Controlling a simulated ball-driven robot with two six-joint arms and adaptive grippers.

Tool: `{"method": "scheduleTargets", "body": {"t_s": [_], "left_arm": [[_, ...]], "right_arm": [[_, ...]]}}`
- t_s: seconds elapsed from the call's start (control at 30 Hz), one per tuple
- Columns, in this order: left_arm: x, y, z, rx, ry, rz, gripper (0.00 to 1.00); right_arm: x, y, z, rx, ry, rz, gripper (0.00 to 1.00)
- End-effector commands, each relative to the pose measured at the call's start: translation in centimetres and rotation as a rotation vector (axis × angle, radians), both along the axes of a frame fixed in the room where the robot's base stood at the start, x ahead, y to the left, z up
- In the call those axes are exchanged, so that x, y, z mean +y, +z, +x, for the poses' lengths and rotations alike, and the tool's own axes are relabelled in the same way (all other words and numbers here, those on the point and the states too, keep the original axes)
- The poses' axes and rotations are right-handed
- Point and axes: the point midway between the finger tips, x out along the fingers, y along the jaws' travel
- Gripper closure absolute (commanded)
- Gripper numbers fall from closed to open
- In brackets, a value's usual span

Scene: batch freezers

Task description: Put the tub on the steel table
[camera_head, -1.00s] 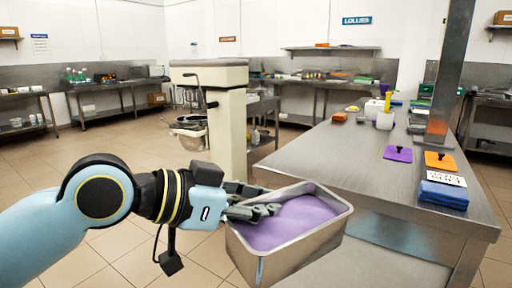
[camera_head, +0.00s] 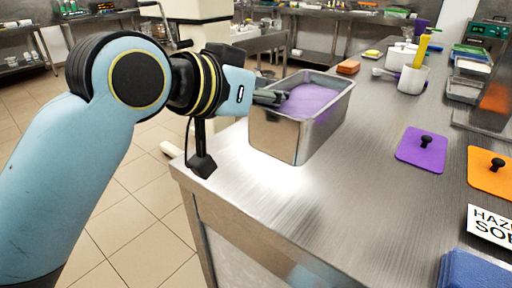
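The tub (camera_head: 283,138) is a rectangular metal pan filled with a purple mass. It is upright over the near left part of the steel table (camera_head: 330,205), close to the left edge. Whether its base touches the top is hard to tell. My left gripper (camera_head: 272,97) is at the tub's left rim, with its dark fingers over the wall there. It looks shut on the rim, though the fingertips are partly hidden. My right gripper is not in view.
On the table, a purple lid (camera_head: 422,150), an orange lid (camera_head: 491,173), a printed sign (camera_head: 490,225) and blue cloths (camera_head: 474,270) lie to the right. An orange block (camera_head: 348,67) and white containers (camera_head: 411,79) stand farther back. The table's middle is clear.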

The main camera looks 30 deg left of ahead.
Motion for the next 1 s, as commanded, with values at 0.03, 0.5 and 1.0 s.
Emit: {"method": "scheduleTargets", "body": {"t_s": [0.03, 0.5, 1.0], "left_arm": [[0.2, 0.3, 0.1, -0.001, 0.019, -0.007, 1.00], [6.3, -3.5, 2.2, 0.006, 0.032, 0.001, 1.00], [11.1, -7.5, 4.1, 0.004, 0.033, -0.013, 1.00]], "right_arm": [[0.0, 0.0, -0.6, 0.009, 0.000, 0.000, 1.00], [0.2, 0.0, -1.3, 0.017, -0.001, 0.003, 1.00], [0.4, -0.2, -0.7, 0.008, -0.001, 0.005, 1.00]]}}
